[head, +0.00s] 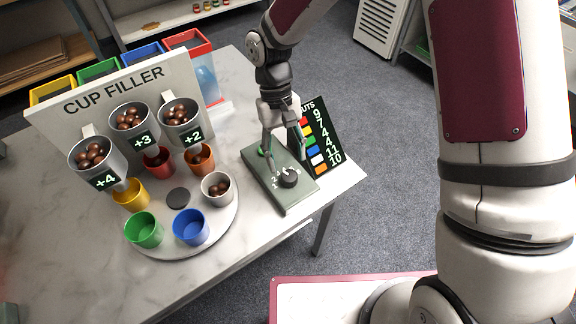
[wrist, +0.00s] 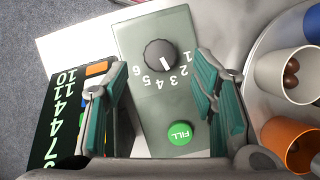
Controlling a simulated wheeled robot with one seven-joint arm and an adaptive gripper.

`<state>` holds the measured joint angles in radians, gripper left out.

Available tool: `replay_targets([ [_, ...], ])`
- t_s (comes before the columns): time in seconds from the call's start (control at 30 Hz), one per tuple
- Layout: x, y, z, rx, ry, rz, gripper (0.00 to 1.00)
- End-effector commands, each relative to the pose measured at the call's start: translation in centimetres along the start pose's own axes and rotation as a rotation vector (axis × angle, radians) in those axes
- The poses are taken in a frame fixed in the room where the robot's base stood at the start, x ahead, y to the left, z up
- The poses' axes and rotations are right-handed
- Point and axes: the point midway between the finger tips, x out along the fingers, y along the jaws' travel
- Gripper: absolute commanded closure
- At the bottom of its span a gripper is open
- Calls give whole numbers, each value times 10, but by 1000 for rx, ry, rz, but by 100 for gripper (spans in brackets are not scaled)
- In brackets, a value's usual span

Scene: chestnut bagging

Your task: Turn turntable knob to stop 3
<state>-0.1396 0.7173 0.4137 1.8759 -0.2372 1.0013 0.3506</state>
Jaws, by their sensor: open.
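The turntable knob (head: 288,177) is black and round, on a grey-green control box (head: 283,203). In the wrist view the knob (wrist: 157,51) has stops 1 to 6 printed around it. Its white mark points down and slightly right in that view, roughly toward the 3; I cannot tell if it sits exactly there. My gripper (head: 286,157) is open and empty over the box. In the wrist view its fingers (wrist: 161,62) stand apart on both sides of the box, with the knob between and just past the tips, apparently untouched. The round white turntable (head: 180,247) carries several coloured cups.
A green FILL button (wrist: 180,133) lies between the fingers, on the same box. A black numbers board (head: 321,140) stands close beside the box. The cup filler panel (head: 118,98) holds three chestnut hoppers.

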Motion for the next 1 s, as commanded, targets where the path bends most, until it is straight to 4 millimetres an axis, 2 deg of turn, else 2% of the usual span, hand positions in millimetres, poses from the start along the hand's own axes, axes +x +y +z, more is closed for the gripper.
replay_targets([
  [0.03,-12,0,-1,0,5,0,48],
  [0.2,-44,0,0,0,3,-1,48],
  [0.4,-67,0,0,-2,1,0,48],
  [1.0,-73,0,0,-2,0,0,48],
])
